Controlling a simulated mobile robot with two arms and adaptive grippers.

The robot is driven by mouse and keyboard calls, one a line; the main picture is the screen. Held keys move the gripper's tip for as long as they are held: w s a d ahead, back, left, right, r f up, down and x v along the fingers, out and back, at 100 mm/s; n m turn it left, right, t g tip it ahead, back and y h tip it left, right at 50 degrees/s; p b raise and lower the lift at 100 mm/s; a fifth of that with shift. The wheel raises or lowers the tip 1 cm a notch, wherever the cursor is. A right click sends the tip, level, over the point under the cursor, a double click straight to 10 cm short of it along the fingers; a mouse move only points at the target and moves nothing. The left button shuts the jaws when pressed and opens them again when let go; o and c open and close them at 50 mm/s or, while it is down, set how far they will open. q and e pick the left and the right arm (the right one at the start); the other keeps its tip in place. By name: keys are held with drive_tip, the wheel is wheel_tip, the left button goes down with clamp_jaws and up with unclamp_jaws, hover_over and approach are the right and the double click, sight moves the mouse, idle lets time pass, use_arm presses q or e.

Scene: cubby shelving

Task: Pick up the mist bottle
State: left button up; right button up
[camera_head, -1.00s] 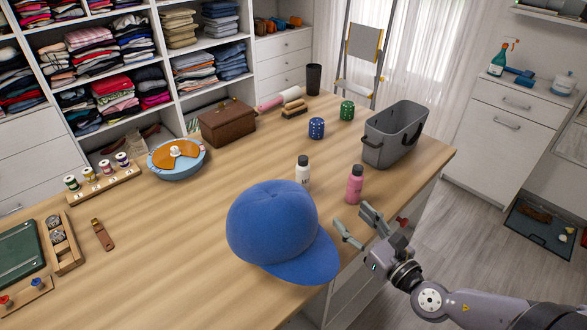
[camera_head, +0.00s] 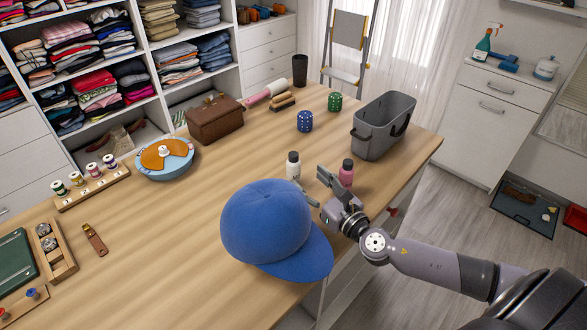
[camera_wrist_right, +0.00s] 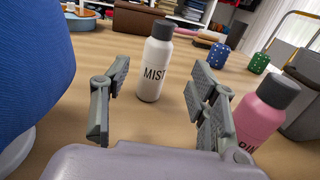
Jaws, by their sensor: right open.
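The mist bottle (camera_head: 293,166) is white with a dark cap and stands upright on the wooden table (camera_head: 160,240). In the right wrist view the mist bottle (camera_wrist_right: 153,68) shows its "MIST" label. My right gripper (camera_head: 314,184) is open, low over the table, between the blue cap and a pink bottle. In the wrist view the mist bottle stands ahead of my open right fingers (camera_wrist_right: 158,95), in the gap between them and apart from both. My left gripper is not in view.
The pink bottle (camera_head: 346,173) stands just right of my right gripper; it also shows in the wrist view (camera_wrist_right: 262,112). A blue cap (camera_head: 265,225) lies close on the left. The table's middle left is clear.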

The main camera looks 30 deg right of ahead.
sight(298, 170)
drive_tip(key=shift+w+r, duration=0.1)
drive_tip(key=shift+w, duration=0.6)
drive_tip(key=shift+w+a, duration=0.15)
drive_tip(key=shift+w, duration=0.35)
drive_tip(key=shift+w+a+p, duration=0.1)
drive_tip(key=shift+w+p, duration=0.35)
drive_tip(key=shift+w, duration=0.1)
drive_tip(key=w, duration=0.3)
drive_tip(key=shift+w+a+p, duration=0.2)
drive_tip(key=shift+a+p, duration=0.15)
drive_tip(key=shift+p, duration=0.05)
drive_tip(key=shift+w, duration=0.35)
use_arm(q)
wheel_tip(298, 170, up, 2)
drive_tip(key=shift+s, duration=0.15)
use_arm(e)
clamp_jaws()
